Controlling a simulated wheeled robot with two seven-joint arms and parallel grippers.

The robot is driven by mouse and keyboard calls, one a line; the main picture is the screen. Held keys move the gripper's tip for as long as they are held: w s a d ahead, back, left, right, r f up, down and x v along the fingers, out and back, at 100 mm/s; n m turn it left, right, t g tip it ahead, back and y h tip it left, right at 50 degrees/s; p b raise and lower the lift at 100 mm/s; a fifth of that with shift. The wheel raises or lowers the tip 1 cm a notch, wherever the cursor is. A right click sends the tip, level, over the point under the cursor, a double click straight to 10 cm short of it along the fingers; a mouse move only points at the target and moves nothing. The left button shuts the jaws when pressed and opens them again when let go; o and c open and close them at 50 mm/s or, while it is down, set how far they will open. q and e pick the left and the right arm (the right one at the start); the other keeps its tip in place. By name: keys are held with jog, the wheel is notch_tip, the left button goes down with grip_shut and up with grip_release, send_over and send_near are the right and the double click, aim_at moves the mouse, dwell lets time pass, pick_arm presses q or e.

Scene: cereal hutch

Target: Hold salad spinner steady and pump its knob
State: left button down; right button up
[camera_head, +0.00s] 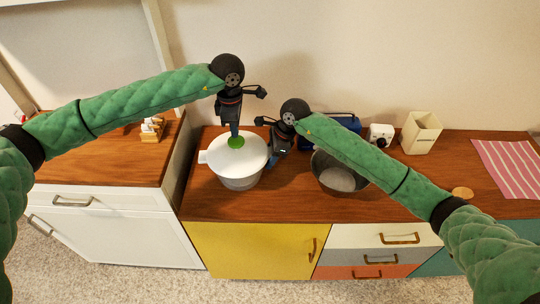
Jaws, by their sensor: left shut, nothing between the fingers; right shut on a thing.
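The salad spinner (222,158) stands upright on the wooden counter, with a white lid and a clear or grey bowl below. Its green knob (236,143) is at the middle of the lid. My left gripper (235,132) is shut and empty, pointing straight down at the knob; its tips are at or just above it, and I cannot tell whether they touch. My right gripper (270,160) is at the right side of the spinner, shut on its rim or side. The exact grip is partly hidden by the gripper.
A dark metal pot (338,178) stands right of the spinner, under my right arm. Behind are a blue box-like item (346,121), a small white device (380,134) and a cream container (420,132). A striped cloth (508,166) lies far right. The counter's front strip is clear.

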pick_arm(q)
jog(key=shift+f, duration=0.1)
dwell(0.5)
jog(key=shift+f, duration=1.4)
jog(key=shift+r, duration=1.55)
notch_tip(320, 180, up, 6)
jog(key=shift+f, duration=3.05)
jog(key=shift+f, duration=0.1)
